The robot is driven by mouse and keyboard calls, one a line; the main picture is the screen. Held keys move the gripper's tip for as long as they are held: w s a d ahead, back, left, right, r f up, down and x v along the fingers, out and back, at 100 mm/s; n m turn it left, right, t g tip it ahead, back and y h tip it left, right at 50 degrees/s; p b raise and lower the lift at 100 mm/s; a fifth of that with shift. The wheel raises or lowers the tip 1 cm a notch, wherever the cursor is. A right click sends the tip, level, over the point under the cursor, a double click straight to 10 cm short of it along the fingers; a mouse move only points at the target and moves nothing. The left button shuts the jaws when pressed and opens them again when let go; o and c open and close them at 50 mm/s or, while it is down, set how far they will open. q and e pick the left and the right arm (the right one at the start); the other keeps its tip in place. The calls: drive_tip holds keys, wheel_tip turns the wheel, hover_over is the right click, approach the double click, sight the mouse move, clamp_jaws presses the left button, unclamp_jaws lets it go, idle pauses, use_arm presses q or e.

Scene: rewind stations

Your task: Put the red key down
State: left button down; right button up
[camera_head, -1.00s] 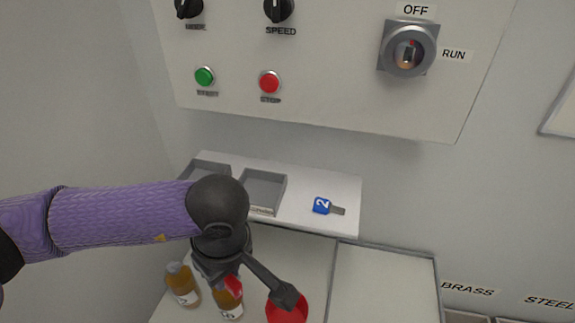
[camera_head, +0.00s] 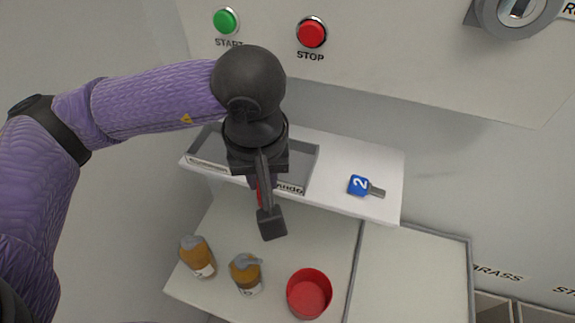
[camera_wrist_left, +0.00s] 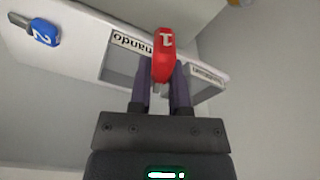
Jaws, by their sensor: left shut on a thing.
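My left gripper (camera_head: 266,208) is shut on the red key (camera_wrist_left: 163,55), whose head is marked 1. In the head view the key (camera_head: 259,190) is mostly hidden behind the gripper. The gripper is in front of the white shelf (camera_head: 350,208), by the right grey tray (camera_head: 306,164), whose label partly reads "nando". The left grey tray (camera_head: 205,148) is partly hidden by my arm. In the wrist view the key overlaps the right end of that label; I cannot tell its height over the tray. My right gripper is not in view.
A blue key (camera_head: 358,185) marked 2 lies at the shelf's right. Below stand two amber bottles (camera_head: 197,258) (camera_head: 246,275) and a red cup (camera_head: 309,294). The panel with the green button (camera_head: 226,20) and red button (camera_head: 311,32) hangs above.

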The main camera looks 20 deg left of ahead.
use_arm(q)
drive_tip(key=w, duration=0.3)
drive_tip(key=w+f, duration=0.1)
drive_tip(key=w, duration=0.2)
drive_tip(key=w+f, duration=0.1)
drive_tip(key=w, duration=0.2)
drive_tip(key=shift+w+d+p, duration=0.15)
drive_tip(key=shift+w+p, duration=0.05)
drive_tip(key=shift+p, duration=0.2)
drive_tip(key=f, duration=0.4)
drive_tip(key=shift+w+f, duration=0.2)
drive_tip(key=shift+f, duration=0.1)
drive_tip(key=shift+w+f, duration=0.15)
drive_tip(key=shift+w, duration=0.1)
drive_tip(key=shift+f, duration=0.15)
drive_tip(key=c, duration=0.6)
unclamp_jaws()
drive_tip(key=r, duration=0.4)
drive_tip(key=s+r, duration=0.1)
drive_tip(key=r, duration=0.7)
drive_tip(key=shift+s+d+r, duration=0.15)
drive_tip(key=shift+s+d, duration=0.1)
